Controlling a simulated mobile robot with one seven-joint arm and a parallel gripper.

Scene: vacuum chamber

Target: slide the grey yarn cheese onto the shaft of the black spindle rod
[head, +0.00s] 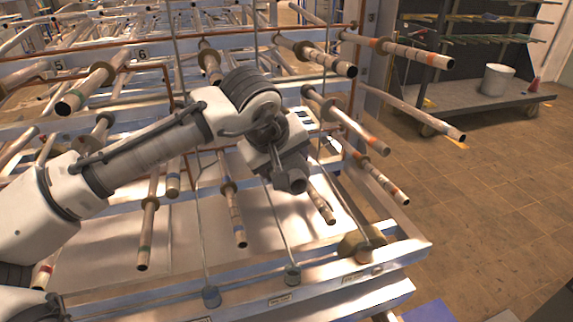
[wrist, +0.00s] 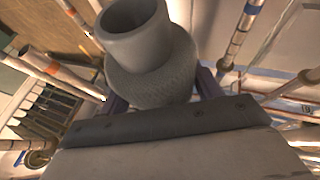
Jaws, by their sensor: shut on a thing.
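The grey yarn cheese (wrist: 150,80) is a thick grey package on a wider-mouthed grey tube. In the wrist view it sits between the two dark fingers of my gripper (wrist: 153,92), which is shut on it. The tube's open mouth shows, with no rod visible in it. In the head view my gripper (head: 286,172) is in front of the rack, right of the middle, and the cheese is mostly hidden. Thin upright spindle rods stand on dark round bases below; one shaft (head: 277,222) rises from the middle base (head: 292,274) and passes close to my gripper. I cannot tell which rod is black.
A brownish cheese (head: 354,244) sits low on the right-hand rod. Another base (head: 211,296) stands to the left. Several speckled tubes stick out from the rack around my arm, including a long one (head: 410,52) at upper right. Open tiled floor lies to the right.

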